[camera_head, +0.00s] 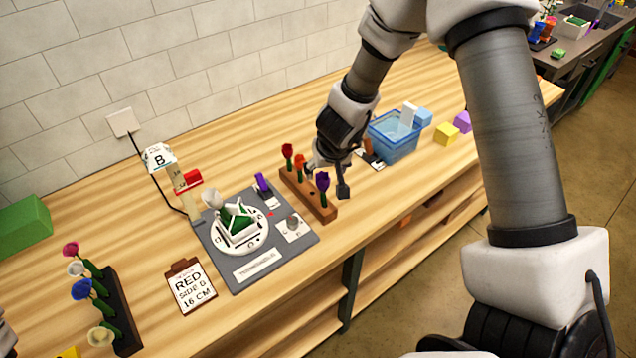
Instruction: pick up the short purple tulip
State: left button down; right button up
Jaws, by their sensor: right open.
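A purple tulip (322,182) with a green stem stands upright at the near end of a wooden rack (325,212). A red flower (287,151) and an orange flower (300,161) stand in the same rack behind it. My right gripper (328,177) is open, its fingers pointing down close to the purple tulip's head. One finger is near the orange flower and the other is just right of the tulip. I cannot tell whether either finger touches a flower. My left gripper cannot be made out.
A grey mat (237,278) with a white round fixture (240,228) lies left of the rack. A blue bin (397,145) stands behind my gripper. A dark rack (124,320) of several flowers stands at the lower left.

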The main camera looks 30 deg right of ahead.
aim_at(322, 176)
jog(key=x, duration=0.2)
jog(key=b+x, duration=0.1)
jog(key=a+b+x, duration=0.1)
jog(key=x, duration=0.1)
jog(key=shift+w+f, duration=0.25)
jog(key=shift+f, duration=0.1)
jog(key=shift+w+f, duration=0.15)
jog(key=shift+f, duration=0.1)
jog(key=shift+s+d+r, duration=0.1)
jog(key=shift+s+d, duration=0.15)
jog(key=shift+c, duration=1)
pick_arm(q)
jog(key=f, duration=0.2)
jog(key=shift+w+a+f, duration=0.15)
jog(key=shift+w+f, duration=0.2)
jog(key=shift+f, duration=0.05)
pick_arm(e)
jog(key=shift+a, duration=0.1)
jog(key=c, duration=0.7)
